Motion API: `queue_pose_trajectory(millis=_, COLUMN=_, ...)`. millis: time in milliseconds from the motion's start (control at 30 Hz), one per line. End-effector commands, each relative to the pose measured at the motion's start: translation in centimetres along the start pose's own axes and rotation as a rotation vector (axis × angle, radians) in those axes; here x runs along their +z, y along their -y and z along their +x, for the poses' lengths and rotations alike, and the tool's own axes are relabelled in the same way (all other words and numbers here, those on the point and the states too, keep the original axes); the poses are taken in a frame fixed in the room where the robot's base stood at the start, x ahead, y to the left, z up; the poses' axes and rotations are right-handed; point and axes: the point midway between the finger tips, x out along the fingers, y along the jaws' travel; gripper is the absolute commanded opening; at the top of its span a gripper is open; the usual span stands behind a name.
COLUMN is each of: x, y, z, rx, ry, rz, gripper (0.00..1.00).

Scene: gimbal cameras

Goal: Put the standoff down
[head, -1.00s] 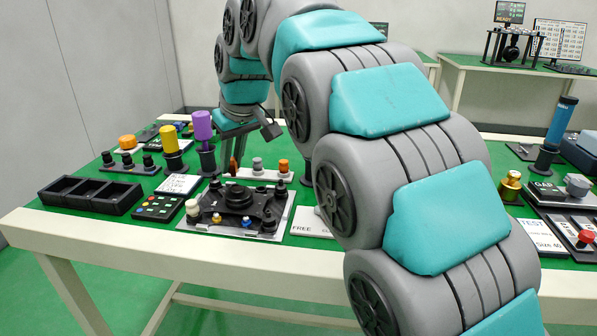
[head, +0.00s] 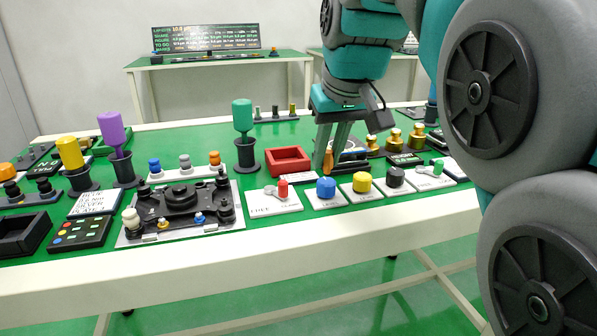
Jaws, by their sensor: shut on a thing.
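My gripper (head: 334,162) shows in the head view, pointing down over the right-middle part of the green table. It is shut on a small orange-brown standoff (head: 328,160), which shows between the fingertips. The standoff is just right of the red open tray (head: 287,160) in the picture and behind the blue and yellow knobs. I cannot tell whether its lower end touches anything.
A white card with a red piece (head: 275,198), a blue knob (head: 326,187) and a yellow knob (head: 362,182) line the front edge. Brass pieces (head: 394,138) stand to the right. A black fixture (head: 182,208) is at left. Green tabletop is bare behind the tray.

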Motion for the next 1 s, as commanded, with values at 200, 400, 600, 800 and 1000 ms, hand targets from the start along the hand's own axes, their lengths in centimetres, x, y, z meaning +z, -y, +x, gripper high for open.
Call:
queue_pose_trajectory(millis=200, x=-1.5, y=0.0, z=0.8, rx=0.006, ry=0.002, rz=0.014, gripper=0.0)
queue_pose_trajectory(millis=400, x=-4.9, y=0.9, z=2.7, rx=0.004, ry=0.003, rz=0.013, gripper=0.0)
queue_pose_trajectory(millis=600, x=-8.1, y=1.7, z=4.4, rx=0.006, ry=0.003, rz=0.012, gripper=0.0)
queue_pose_trajectory(millis=800, x=-11.0, y=2.5, z=5.9, rx=0.004, ry=0.003, rz=0.012, gripper=0.0)
queue_pose_trajectory(millis=1000, x=-13.0, y=3.0, z=7.0, rx=0.004, ry=0.002, rz=0.012, gripper=0.0)
